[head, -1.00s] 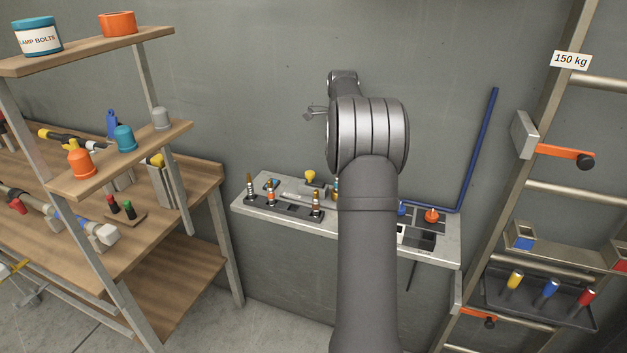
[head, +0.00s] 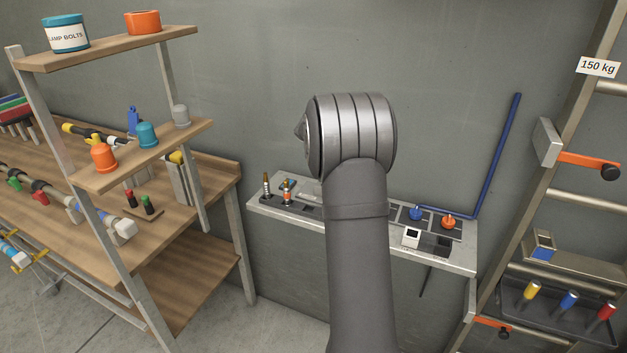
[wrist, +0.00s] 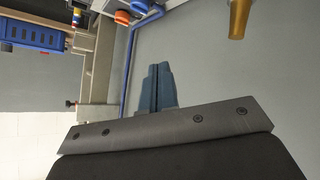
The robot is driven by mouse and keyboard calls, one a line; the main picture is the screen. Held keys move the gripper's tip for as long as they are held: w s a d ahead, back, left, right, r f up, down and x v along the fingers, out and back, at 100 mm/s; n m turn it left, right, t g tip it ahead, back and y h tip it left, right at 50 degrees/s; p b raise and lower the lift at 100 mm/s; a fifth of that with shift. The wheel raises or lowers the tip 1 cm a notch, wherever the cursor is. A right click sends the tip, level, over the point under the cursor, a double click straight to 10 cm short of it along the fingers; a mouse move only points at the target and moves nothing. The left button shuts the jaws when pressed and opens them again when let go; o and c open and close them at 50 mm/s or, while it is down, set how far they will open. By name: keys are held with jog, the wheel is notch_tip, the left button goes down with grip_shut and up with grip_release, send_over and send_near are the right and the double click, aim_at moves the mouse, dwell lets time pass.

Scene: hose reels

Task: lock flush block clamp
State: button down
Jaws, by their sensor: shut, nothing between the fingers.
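My gripper (wrist: 152,85) shows in the wrist view as two dark blue fingers closed together, with nothing between them. It is apart from the objects around it. In the head view it is hidden behind my arm. The shelf against the wall (head: 450,262) carries a blue knob (head: 417,213) and an orange knob (head: 448,221), beyond the fingertips in the wrist view. My arm covers the middle of the shelf. I cannot tell which part is the flush block clamp; the yellow knob seen earlier is hidden.
A wooden workbench with shelves (head: 160,145) stands at left. A ladder-like rack (head: 560,90) with orange levers (head: 588,160) and a tray of coloured handles (head: 545,308) stands at right. A blue pipe (head: 500,150) runs along the wall. A gold piece (wrist: 238,18) hangs at the wrist view's top.

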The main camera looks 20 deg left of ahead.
jog(key=s+a+f+n+t+y, duration=0.3)
jog(key=a+n+t, duration=0.1)
jog(key=n, duration=0.4)
jog(key=s+a+f+n+t+y, duration=0.3)
jog(key=s+a+n+t, duration=0.1)
jog(key=a+n, duration=0.3)
jog(key=s+a+f+n+t+y, duration=0.3)
jog(key=a+n, duration=0.3)
jog(key=n, duration=0.3)
jog(key=shift+s+a+n+t+y, duration=0.1)
jog(key=shift+s+n+t+y, duration=0.25)
jog(key=shift+t, duration=0.35)
jog(key=shift+r, duration=0.1)
jog(key=w, duration=1)
